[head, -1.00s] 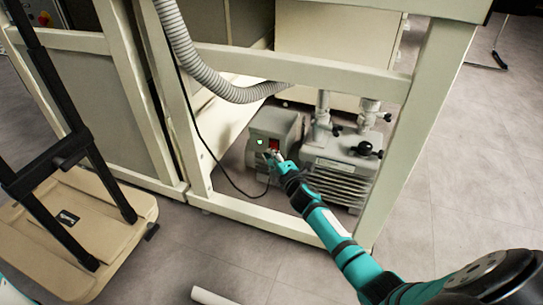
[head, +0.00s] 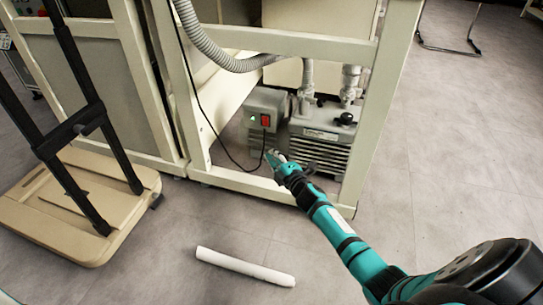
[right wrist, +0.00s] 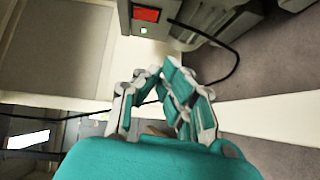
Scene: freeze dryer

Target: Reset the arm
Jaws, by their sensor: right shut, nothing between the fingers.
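My right arm (head: 328,222) reaches from the lower right toward the opening in the cream frame. Its gripper (head: 275,157) is shut and empty, just in front of the frame's lower rail and below the pump's red switch (head: 265,120), apart from it. In the right wrist view the fingers (right wrist: 161,72) come together with nothing between them. The red switch (right wrist: 146,14) and a lit green lamp (right wrist: 144,30) show beyond the fingertips. My left gripper is out of view.
The vacuum pump (head: 322,140) stands inside the cream frame (head: 368,110), with a grey hose (head: 215,50) above and a black cable (head: 222,150) beside it. A beige cart (head: 75,205) stands at left. A white tube (head: 245,267) lies on the floor.

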